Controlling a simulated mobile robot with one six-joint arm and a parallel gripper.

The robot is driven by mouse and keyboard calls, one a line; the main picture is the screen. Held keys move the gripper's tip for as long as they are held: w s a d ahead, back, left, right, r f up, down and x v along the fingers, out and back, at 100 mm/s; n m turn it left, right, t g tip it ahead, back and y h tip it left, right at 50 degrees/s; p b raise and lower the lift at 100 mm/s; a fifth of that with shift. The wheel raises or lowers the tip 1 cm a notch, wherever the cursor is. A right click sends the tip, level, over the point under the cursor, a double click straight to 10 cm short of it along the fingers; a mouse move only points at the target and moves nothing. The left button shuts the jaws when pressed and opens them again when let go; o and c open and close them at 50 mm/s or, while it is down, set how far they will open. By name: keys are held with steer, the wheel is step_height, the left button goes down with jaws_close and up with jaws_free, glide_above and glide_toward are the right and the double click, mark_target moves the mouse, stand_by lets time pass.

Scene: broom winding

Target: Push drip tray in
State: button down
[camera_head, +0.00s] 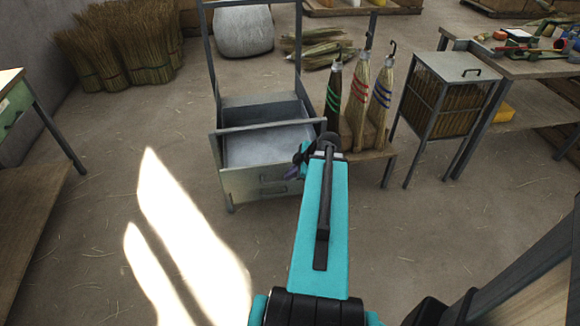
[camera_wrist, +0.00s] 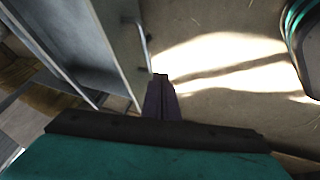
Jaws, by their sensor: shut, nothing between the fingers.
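The drip tray (camera_head: 268,148) is a pale grey metal drawer in a metal frame stand (camera_head: 209,60). It stands pulled out toward me, with its inside visible and empty-looking. Its front panel (camera_head: 240,184) has a bar handle, which also shows in the wrist view (camera_wrist: 146,45). My gripper (camera_head: 291,174) is shut and empty, by the right part of the front panel. In the wrist view my dark fingertips (camera_wrist: 160,78) are together close to the panel (camera_wrist: 118,40), on its outer side. I cannot tell whether they touch it. My arm hides the panel's right end.
Several bound brooms (camera_head: 358,105) stand on a low wooden bench (camera_head: 376,155) just right of the tray. A wire-sided cage (camera_head: 442,98) and a cluttered table (camera_head: 535,66) are further right. The floor in front and left is clear, with bright sunlight patches.

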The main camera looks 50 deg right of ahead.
steer(key=s+d+r+n+h, duration=0.1)
steer(key=s+d+r, duration=0.1)
steer(key=d, duration=0.3)
steer(key=shift+s+r+t, duration=0.4)
steer(key=shift+r, duration=0.35)
steer(key=shift+w+f, duration=0.15)
glide_toward(284, 168)
step_height(284, 168, down, 3)
steer(key=a, duration=0.2)
steer(key=shift+w+d+f+p, duration=0.1)
steer(key=shift+w+d+p, duration=0.3)
steer(key=shift+w, duration=0.3)
steer(key=shift+w+d+f+p, duration=0.1)
steer(key=shift+w+d+p, duration=0.05)
steer(key=shift+w+d, duration=0.45)
steer(key=shift+w, duration=0.1)
